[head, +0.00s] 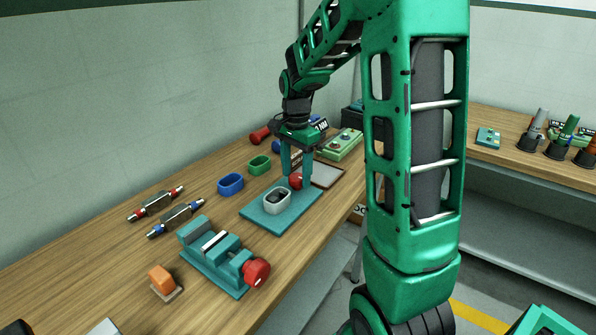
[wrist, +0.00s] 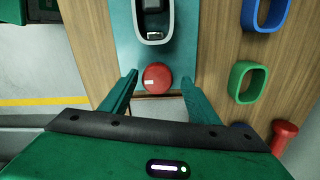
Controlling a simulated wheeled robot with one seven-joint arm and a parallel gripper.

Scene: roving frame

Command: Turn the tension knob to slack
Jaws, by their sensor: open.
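A red round knob (head: 296,181) stands at the far end of a teal base plate (head: 262,217) on the wooden bench. In the wrist view the knob (wrist: 157,77) shows a short white mark on its top, left of centre. A pale grey oval cup (head: 277,202) with a dark part inside sits on the same plate, beside the knob. My gripper (head: 297,178) is open and points down over the knob. In the wrist view its fingers (wrist: 158,84) lie either side of the knob, with a gap showing on both sides.
A teal vise (head: 215,250) with a red knob (head: 256,271) stands nearer on the bench. Blue (head: 230,184) and green (head: 259,165) rings lie left of the plate. A green box (head: 341,144) stands behind. The bench's front edge is close on the right.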

